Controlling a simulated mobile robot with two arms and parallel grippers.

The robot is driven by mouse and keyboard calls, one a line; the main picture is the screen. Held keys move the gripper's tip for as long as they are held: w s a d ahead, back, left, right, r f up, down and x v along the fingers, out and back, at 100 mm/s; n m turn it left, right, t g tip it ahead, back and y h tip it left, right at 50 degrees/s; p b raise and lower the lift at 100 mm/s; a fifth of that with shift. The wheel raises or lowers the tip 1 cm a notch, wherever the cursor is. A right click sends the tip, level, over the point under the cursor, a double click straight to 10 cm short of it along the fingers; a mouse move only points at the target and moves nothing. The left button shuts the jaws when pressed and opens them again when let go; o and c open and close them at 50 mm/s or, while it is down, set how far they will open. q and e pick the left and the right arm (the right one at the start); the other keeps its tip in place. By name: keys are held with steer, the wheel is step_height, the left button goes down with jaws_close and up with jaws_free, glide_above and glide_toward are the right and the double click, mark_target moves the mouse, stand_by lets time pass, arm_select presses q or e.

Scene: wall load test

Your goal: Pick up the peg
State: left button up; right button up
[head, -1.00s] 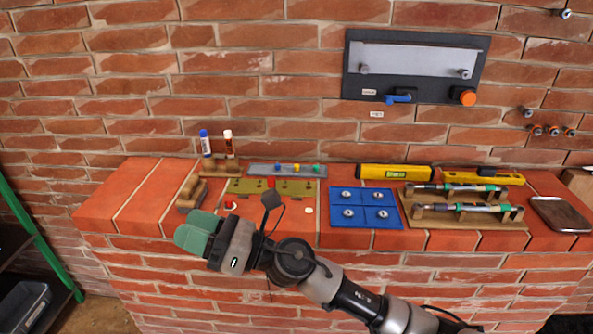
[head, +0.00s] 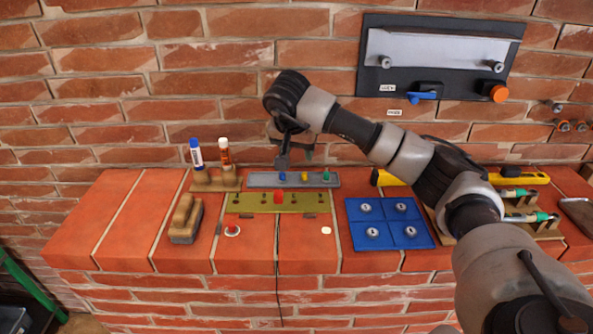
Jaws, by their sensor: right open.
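The task's peg could be one of several small coloured pieces. A grey strip (head: 262,176) at the back of the brick ledge carries a blue peg (head: 282,176), a yellow peg (head: 304,176) and a green peg (head: 326,176). A red piece (head: 278,195) sits on the olive board (head: 250,203) just in front of the strip. My right gripper (head: 299,154) is open, above and behind the grey strip near the wall. Its fingers are partly hidden by its own wrist, and I see nothing held in it. My left gripper is out of view.
A blue panel (head: 390,236) with several metal knobs lies right of the olive board. A wooden block (head: 185,222) and a stand with two upright tubes (head: 215,182) are to the left. My right arm covers much of the ledge's right side. The left end is clear.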

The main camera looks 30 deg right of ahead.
mark_target(304, 173)
steer(key=x, duration=0.3)
steer(key=shift+s+d+f, duration=0.15)
steer(key=shift+s+f, duration=0.15)
steer(key=shift+w+f, duration=0.15)
steer(key=shift+f, duration=0.15)
steer(key=p+x, duration=0.1)
steer(key=x, duration=0.4)
steer(key=shift+d, duration=0.15)
steer(key=shift+f, duration=0.15)
steer(key=shift+c, duration=1)
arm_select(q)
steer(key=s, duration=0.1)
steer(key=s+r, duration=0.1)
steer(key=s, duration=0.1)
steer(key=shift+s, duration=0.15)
arm_select(e)
jaws_close()
